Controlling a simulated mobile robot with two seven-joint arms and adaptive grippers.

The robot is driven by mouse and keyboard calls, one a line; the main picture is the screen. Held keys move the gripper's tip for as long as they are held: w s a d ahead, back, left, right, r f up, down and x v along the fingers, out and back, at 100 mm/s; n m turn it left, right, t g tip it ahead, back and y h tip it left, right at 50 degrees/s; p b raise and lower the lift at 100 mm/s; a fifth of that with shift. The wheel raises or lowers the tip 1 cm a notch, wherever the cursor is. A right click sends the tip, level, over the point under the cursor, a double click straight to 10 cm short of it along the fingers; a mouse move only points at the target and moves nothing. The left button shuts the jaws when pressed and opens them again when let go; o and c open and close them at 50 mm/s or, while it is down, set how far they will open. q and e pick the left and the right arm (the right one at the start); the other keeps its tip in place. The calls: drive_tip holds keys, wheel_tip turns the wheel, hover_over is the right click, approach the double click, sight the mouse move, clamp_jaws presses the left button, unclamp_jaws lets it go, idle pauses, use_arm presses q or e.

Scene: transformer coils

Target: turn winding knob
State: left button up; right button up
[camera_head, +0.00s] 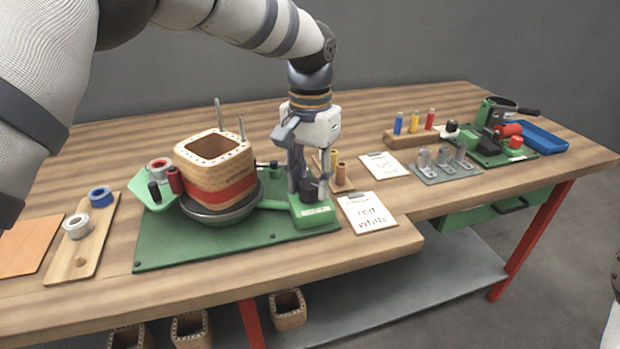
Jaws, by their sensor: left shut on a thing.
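A green winding stand (165,250) sits at the front of the wooden bench. It bears a square wooden coil former (213,150) with a red band (222,195), resting on a dark round plate (222,216). The black winding knob (318,191) is on the green block (315,215) at the stand's right end. My left gripper (307,188) points down from above and is shut on the knob. Its fingers partly hide the knob. My right gripper does not show.
Left lies a board with spools (95,235). Right of the stand are two clipboards (368,213), a grey plate with metal posts (445,165), a peg rack (410,137), a green machine (495,135) and a blue tray (540,138). Spare formers (289,310) sit below.

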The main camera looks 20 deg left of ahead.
sight(310, 183)
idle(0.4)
use_arm(q)
drive_tip(key=o, duration=1.2)
drive_tip(key=shift+c, duration=0.2)
wheel_tip(310, 183, up, 12)
